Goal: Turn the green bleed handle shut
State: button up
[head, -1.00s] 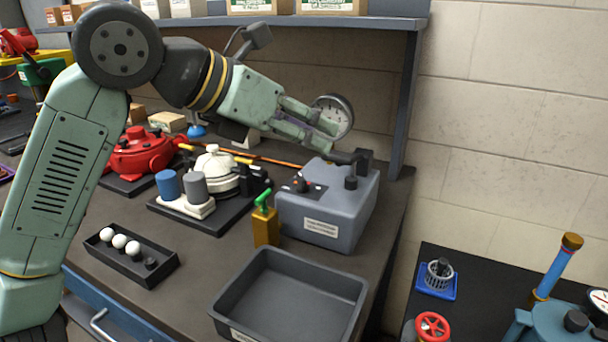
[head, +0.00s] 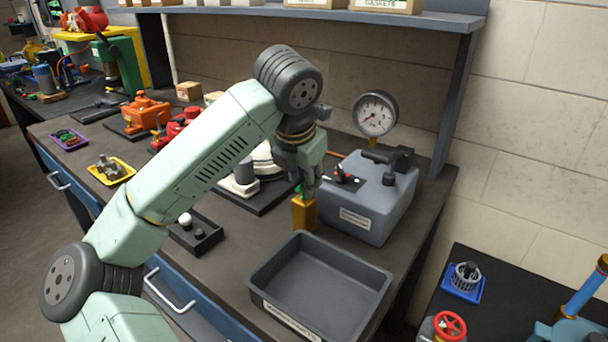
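The brass bleed block (head: 303,213) stands upright on the bench, in front of the left side of the grey pump box (head: 376,210). Only a sliver of the green bleed handle (head: 299,189) shows at the top of the block. The rest is hidden behind my gripper (head: 312,188), which points down just over the block. The fingers overlap the handle in this view. I cannot tell whether they touch it or how far apart they are. The round pressure gauge (head: 375,112) rises behind the box, apart from my gripper.
An empty dark tray (head: 262,291) sits at the bench front, close to the block. The box's black lever (head: 388,156) and shelf post (head: 457,95) stand to the right. My arm hides part of the motors on the left.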

jog(key=shift+w+d+f, duration=0.1)
jog(key=shift+w+f, duration=0.1)
jog(key=shift+f, duration=0.35)
grip_shut()
